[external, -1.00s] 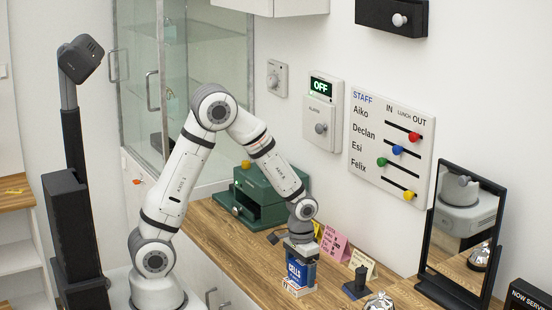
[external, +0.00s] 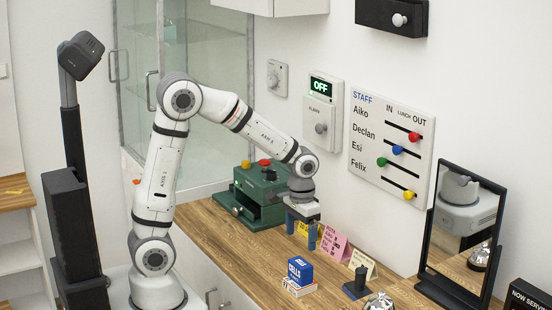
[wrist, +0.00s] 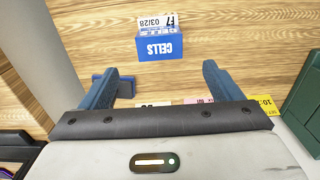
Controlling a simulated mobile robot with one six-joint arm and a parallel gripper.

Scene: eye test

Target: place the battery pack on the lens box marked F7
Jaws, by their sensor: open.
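The battery pack (external: 300,270), a blue box lettered CELLS, sits on top of the lens box (external: 299,289), a low white box with red and blue marks, on the wooden counter. In the wrist view the battery pack (wrist: 158,47) appears upside down, and the lens box (wrist: 155,20) shows its F7 03/28 label beyond it. My gripper (external: 301,232) is open and empty, above and behind the pack, apart from it. Its two blue fingers (wrist: 161,72) stand wide apart in the wrist view, with the pack ahead of them.
Yellow, pink (external: 334,244) and cream cards (external: 362,263) stand along the wall. A dark stamp-like object (external: 356,283) and a silver bell (external: 379,301) lie right of the boxes. A mirror (external: 461,230) stands further right. A green drawer unit (external: 262,200) stands behind left. Counter left of the boxes is clear.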

